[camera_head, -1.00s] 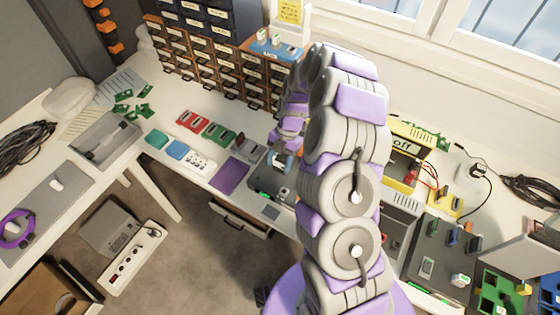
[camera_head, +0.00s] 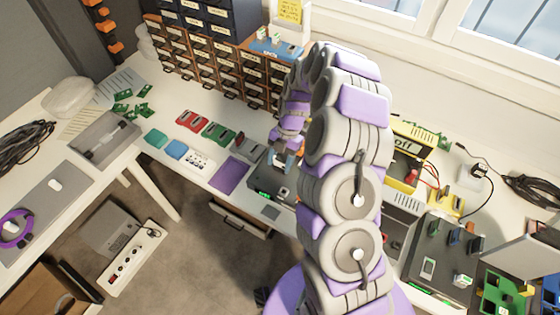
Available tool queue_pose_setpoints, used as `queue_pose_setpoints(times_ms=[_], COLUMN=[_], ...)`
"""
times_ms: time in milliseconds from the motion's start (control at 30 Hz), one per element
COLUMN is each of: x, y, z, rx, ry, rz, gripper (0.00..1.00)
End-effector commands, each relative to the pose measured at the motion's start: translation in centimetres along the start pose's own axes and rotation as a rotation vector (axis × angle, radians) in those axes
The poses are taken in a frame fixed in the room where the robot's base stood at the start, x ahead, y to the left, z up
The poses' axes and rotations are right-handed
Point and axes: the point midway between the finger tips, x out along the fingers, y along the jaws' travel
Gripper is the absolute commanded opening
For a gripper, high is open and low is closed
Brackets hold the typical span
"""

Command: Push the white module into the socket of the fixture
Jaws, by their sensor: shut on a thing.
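The fixture (camera_head: 264,188) is a dark box with a small green light, near the front edge of the bench, left of my arm. My gripper (camera_head: 284,162) points down just above the back of the fixture, beside a grey block (camera_head: 249,150). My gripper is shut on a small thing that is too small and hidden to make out. The socket is not clearly visible, and I cannot tell whether the held thing touches it. I cannot pick out the white module with certainty.
A purple mat (camera_head: 230,175) and red and green cases lie left of the fixture. Drawer cabinets (camera_head: 215,75) stand behind. A yellow-framed unit (camera_head: 408,150) and a dark rack (camera_head: 440,262) with small modules are right of my arm. My arm hides the middle of the bench.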

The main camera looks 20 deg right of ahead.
Motion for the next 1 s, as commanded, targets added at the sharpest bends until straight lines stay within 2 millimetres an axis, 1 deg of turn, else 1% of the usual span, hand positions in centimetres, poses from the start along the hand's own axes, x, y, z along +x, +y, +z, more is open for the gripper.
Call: queue_pose_setpoints(times_ms=[867, 900, 1000], x=[0.4, 0.4, 0.4], y=[0.0, 0.0, 0.0], z=[0.16, 0.15, 0.15], rx=[0.0, 0.0, 0.0], ry=[0.0, 0.0, 0.0], rz=[0.0, 0.0, 0.0], gripper=[0.11, 0.56, 0.66])
